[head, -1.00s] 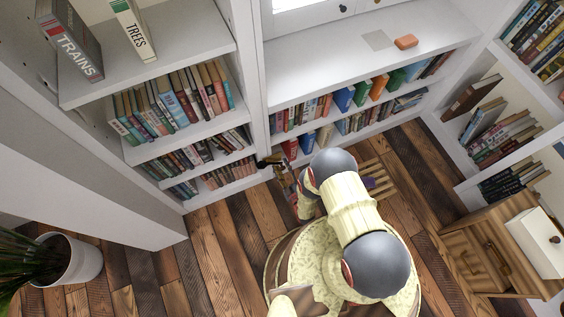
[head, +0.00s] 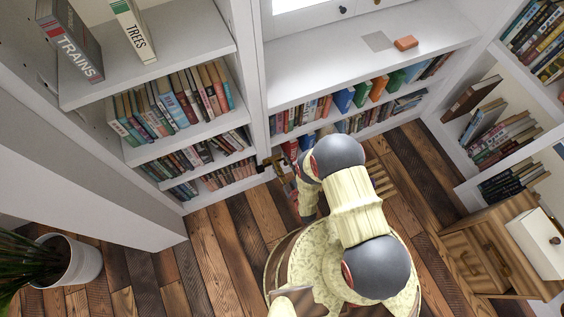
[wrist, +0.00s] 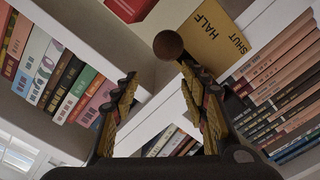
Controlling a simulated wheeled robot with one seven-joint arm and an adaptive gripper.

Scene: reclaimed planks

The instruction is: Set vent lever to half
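The vent lever's round brown knob (wrist: 168,45) shows in the wrist view just beyond my fingertips, beside a yellow label plate (wrist: 213,33) reading HALF and SHUT. A red part (wrist: 130,8) shows at the top edge, partly cut off. The lever's stem is mostly hidden behind the right finger, so its exact setting is unclear. My gripper (wrist: 158,76) is open, its two fingers apart with nothing held between them. In the head view my gripper (head: 275,163) is at the white upright between the two bookcases; I cannot make out the lever there.
Rows of books (wrist: 62,75) flank the white upright in the wrist view. A wooden cabinet (head: 490,255) stands lower right; wooden floor (head: 215,265) is open at left.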

